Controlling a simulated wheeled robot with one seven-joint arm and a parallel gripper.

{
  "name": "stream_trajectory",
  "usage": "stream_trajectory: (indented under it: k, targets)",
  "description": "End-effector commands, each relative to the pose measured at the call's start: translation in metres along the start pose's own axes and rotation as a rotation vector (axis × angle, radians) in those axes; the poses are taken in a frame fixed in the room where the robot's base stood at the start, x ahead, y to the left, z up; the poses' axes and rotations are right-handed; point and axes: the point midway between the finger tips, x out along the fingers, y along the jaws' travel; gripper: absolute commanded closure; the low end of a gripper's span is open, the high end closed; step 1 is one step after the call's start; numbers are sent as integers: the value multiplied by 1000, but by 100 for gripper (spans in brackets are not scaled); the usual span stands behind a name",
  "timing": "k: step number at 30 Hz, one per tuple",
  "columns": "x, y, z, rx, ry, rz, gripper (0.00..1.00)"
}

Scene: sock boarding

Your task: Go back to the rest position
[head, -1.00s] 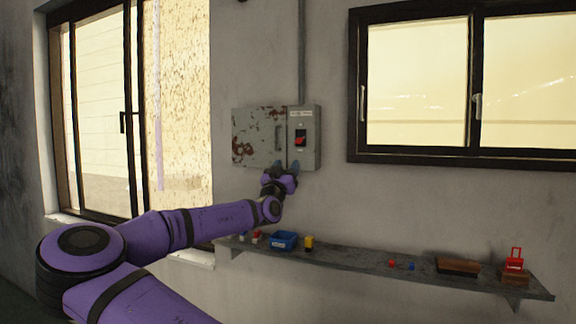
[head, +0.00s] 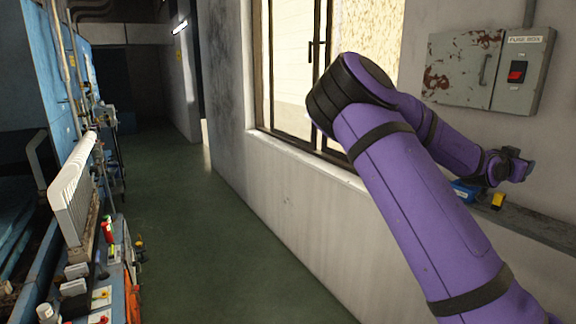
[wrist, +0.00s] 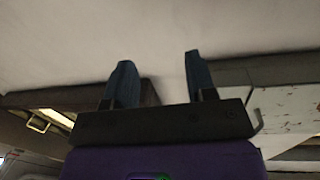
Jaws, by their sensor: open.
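My gripper (head: 515,165) is at the right of the head view, below the grey fuse box (head: 465,70) and in front of the wall shelf. In the wrist view my gripper (wrist: 160,80) has its two blue fingers apart, with nothing between them. The fuse box has a rust-stained door and a red switch (head: 517,71) on a dark plate. What appears to be its rust-specked face (wrist: 290,105) shows at the right of the wrist view, apart from the fingers. My purple arm is bent, its elbow in front of the window.
The wall shelf (head: 540,226) holds a blue bin (head: 464,191) and a yellow item (head: 498,201), partly behind my arm. A window (head: 290,75) is left of the arm. A green floor aisle (head: 190,235) is open. A cluttered blue bench (head: 60,280) lines the left side.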

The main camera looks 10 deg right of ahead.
Motion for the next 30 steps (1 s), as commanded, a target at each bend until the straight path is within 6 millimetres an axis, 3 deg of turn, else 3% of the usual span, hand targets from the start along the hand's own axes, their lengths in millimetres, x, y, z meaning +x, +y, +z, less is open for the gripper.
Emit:
stream_trajectory:
  k: [6, 10, 15, 23, 30]
  targets:
    - [-16, 13, 64, 31, -341, -17, 49]
    - [-39, 11, 90, 38, -524, -62, 49]
    - [-80, 3, 110, 35, -738, -152, 49]
    - [-156, -10, 107, -2, -995, -350, 49]
    - [-232, -10, 77, -85, -1145, -572, 49]
